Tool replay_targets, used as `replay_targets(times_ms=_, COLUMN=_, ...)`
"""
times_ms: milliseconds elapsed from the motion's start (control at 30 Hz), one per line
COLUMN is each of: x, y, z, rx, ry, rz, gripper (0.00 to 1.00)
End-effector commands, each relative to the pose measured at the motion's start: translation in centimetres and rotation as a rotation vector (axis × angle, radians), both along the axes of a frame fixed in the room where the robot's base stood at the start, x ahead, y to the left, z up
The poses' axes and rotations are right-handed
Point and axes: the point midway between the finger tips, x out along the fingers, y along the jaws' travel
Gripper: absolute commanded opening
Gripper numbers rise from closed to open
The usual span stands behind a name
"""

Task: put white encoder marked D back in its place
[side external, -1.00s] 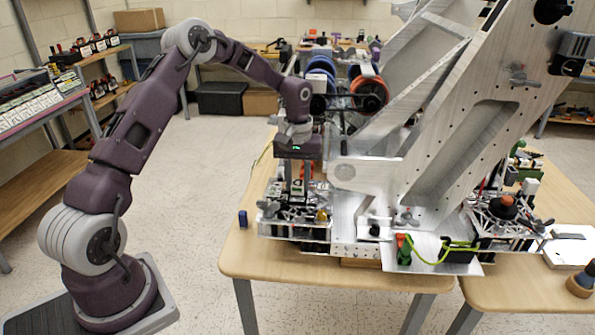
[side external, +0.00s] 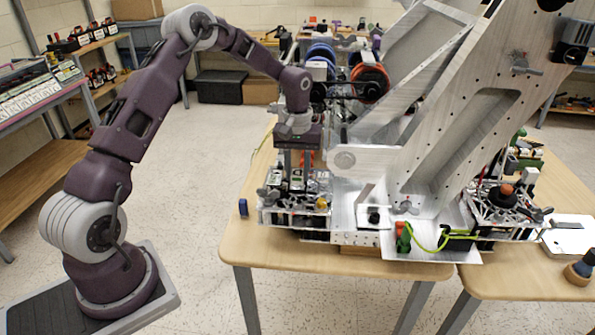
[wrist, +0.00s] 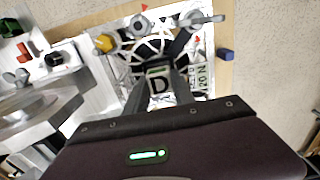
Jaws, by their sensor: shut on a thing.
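The white encoder with a black letter D (wrist: 158,86) shows between the two dark fingers of my gripper (wrist: 158,82) in the wrist view. My gripper is shut on it, with the D face turned up to the camera. In the side view my gripper (side external: 296,172) points straight down over the cluttered left end of the metal frame (side external: 290,215). The encoder is too small to make out there. The wrist view shows a silver frame with dark curved webbing (wrist: 150,45) just beyond the encoder. The encoder's underside is hidden, so I cannot tell whether it is seated.
A yellow knob (wrist: 104,43) and a silver wing handle (wrist: 192,20) stand close by. A small blue block (side external: 243,207) lies on bare wood left of the frame. A tall slanted metal plate (side external: 450,130) rises to the right.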

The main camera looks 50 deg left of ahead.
Motion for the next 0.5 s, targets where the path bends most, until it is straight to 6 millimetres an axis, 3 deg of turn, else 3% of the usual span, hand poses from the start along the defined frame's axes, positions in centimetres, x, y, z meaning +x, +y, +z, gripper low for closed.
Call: replay_targets(times_ms=500, x=0.00, y=-0.03, z=-0.77, rx=-0.001, ry=0.001, rz=0.000, gripper=0.00)
